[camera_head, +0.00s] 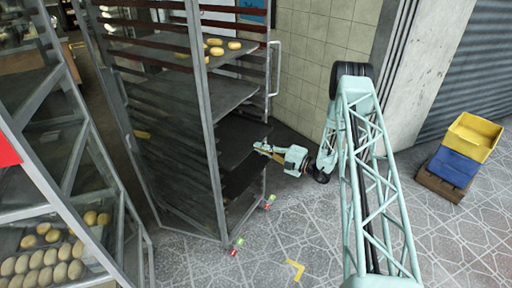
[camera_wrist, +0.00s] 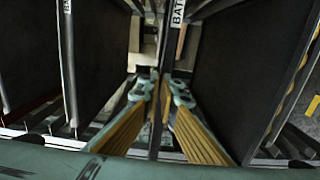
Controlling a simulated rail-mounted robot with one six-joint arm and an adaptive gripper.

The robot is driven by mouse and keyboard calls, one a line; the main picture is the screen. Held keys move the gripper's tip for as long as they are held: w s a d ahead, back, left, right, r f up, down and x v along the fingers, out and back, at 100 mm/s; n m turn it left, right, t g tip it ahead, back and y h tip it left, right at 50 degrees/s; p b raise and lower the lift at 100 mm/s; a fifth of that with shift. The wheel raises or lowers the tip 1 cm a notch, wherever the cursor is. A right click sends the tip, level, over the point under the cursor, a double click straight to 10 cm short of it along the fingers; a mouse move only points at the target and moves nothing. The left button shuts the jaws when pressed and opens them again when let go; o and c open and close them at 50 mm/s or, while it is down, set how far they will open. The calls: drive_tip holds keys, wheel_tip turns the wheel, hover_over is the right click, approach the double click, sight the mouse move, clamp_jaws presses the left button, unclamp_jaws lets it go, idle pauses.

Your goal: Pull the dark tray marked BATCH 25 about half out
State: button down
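A dark tray (camera_head: 243,176) sticks partly out of the tall metal rack at its lower right side. My gripper (camera_head: 262,148) is at the rack's open side, by the tray edges. In the wrist view, the yellow fingers of my gripper (camera_wrist: 164,85) converge on both sides of a thin dark tray edge (camera_wrist: 171,48) and appear closed on it. A white label (camera_wrist: 178,13) on that edge reads "BAT"; the rest, with any number, is cut off. The tray's far part is hidden inside the rack.
Other dark trays flank the fingers in the wrist view (camera_wrist: 250,60). Another rack with rolls (camera_head: 45,265) stands at left. Yellow and blue crates (camera_head: 465,150) stand at right. Tiled floor before the rack is clear.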

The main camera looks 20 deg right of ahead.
drive_tip(key=shift+s+d, duration=0.1)
idle(0.3)
drive_tip(key=p+v, duration=0.1)
drive_tip(key=v, duration=1.7)
drive_tip(key=c, duration=2.9)
unclamp_jaws()
drive_tip(key=shift+d, duration=0.15)
drive_tip(key=shift+v, duration=3.85)
drive_tip(key=shift+r, duration=0.15)
